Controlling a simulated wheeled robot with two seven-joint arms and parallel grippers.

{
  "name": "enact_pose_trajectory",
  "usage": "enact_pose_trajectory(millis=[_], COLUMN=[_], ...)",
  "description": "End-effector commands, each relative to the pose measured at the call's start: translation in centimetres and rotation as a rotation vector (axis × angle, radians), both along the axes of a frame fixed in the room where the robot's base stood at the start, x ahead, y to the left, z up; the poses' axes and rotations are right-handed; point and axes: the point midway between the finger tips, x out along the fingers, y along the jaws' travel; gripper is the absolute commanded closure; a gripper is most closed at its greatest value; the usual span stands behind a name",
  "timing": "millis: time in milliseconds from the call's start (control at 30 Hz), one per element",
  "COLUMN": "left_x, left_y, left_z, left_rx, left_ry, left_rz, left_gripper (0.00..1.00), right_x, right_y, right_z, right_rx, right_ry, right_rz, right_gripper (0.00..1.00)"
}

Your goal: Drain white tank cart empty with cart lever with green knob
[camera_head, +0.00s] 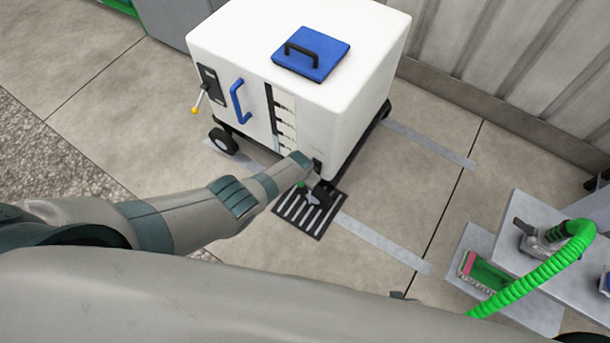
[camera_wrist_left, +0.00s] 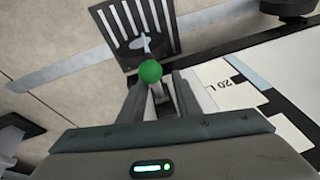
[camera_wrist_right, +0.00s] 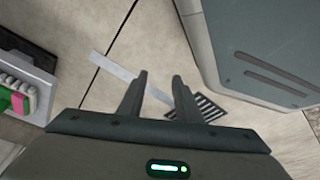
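The white tank cart (camera_head: 270,60) stands on the floor with a blue lid on top. Its green knob (camera_head: 301,184) is low by the cart's front corner, over a black floor grate (camera_head: 283,220). In the left wrist view the green knob (camera_wrist_left: 150,71) shows between and just beyond the fingertips of my left gripper (camera_wrist_left: 160,82), whose fingers stand apart; contact cannot be told. A pale streak (camera_wrist_left: 146,43) reaches from near the knob to a dark round spot on the grate, like running liquid. My right gripper (camera_wrist_right: 158,78) is open and empty, away from the cart.
A yellow-knobbed lever (camera_head: 195,109) and blue handle (camera_head: 238,102) are on the cart's front. A gauge strip marked 20 L (camera_wrist_left: 225,85) is on its side. A green hose (camera_head: 540,270) and green brush (camera_head: 485,270) lie at right. The floor between is clear.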

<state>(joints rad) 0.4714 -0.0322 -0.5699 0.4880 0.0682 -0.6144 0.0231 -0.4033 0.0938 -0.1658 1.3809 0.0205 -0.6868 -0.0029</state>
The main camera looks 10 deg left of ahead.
Motion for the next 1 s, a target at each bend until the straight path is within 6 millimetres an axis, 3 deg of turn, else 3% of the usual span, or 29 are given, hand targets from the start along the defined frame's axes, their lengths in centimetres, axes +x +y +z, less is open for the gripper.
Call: enact_pose_trajectory(millis=[333, 467, 1000], left_x=[0.1, -0.1, -1.9], left_y=[-0.3, -0.4, -0.2], left_z=[0.7, 1.3, 6.2], left_rx=[-0.005, -0.006, -0.005], left_ry=[-0.005, -0.005, -0.005], left_rz=[-0.001, -0.001, 0.000], left_gripper=[0.70, 0.70, 0.70], right_x=[0.3, 0.4, 3.7], right_y=[0.1, 1.0, 4.4], right_z=[0.4, 0.4, 3.5], right_rx=[0.003, 0.017, 0.086], right_ry=[-0.018, -0.049, -0.300], right_rz=[0.000, 0.007, 0.035], right_gripper=[0.69, 0.69, 0.69])
